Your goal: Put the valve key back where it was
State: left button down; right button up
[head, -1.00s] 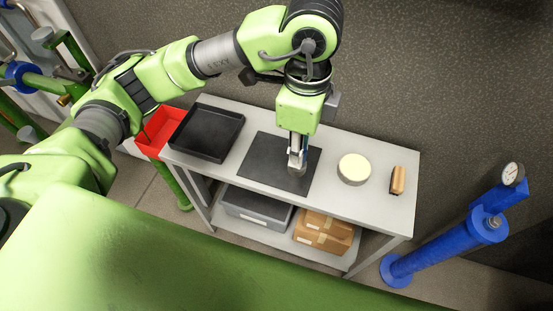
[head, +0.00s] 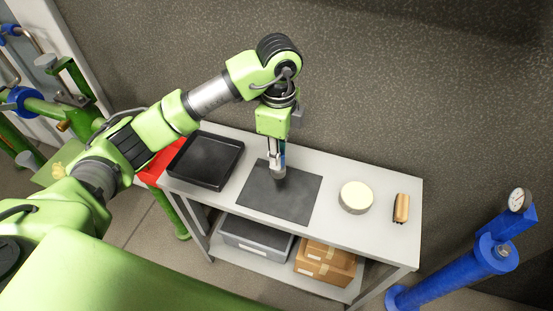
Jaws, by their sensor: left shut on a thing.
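My left gripper (head: 276,167) points down over the back left part of the dark mat (head: 295,204) on the grey table. It is shut on a small grey metallic thing (head: 279,174), mostly hidden by the fingers. I take this to be the valve key, but its full shape does not show. I cannot tell whether it touches the mat or hangs just above it. The rest of the mat looks bare. My right gripper is not in view.
A black, empty-looking tray (head: 233,165) stands left of the mat, with a red bin (head: 160,163) beyond it. A round cream-topped thing (head: 356,196) and a wooden-backed brush (head: 401,208) lie to the right. A blue post with a gauge (head: 518,199) stands beside the table.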

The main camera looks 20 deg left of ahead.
aim_at(278, 175)
pick_arm(q)
jog(key=shift+w+a+f, duration=0.25)
jog(key=shift+w+f, duration=0.05)
jog(key=shift+f, duration=0.2)
notch_tip(278, 175, down, 3)
jog(key=shift+w+a+f+p, duration=0.1)
jog(key=shift+w+p, duration=0.05)
jog(key=shift+p, duration=0.9)
jog(key=shift+f, duration=0.1)
jog(key=shift+f, duration=0.15)
jog(key=shift+f+b, duration=0.5)
jog(key=shift+b, duration=0.05)
jog(key=c, duration=1.8)
grip_release()
jog(key=shift+c, duration=0.2)
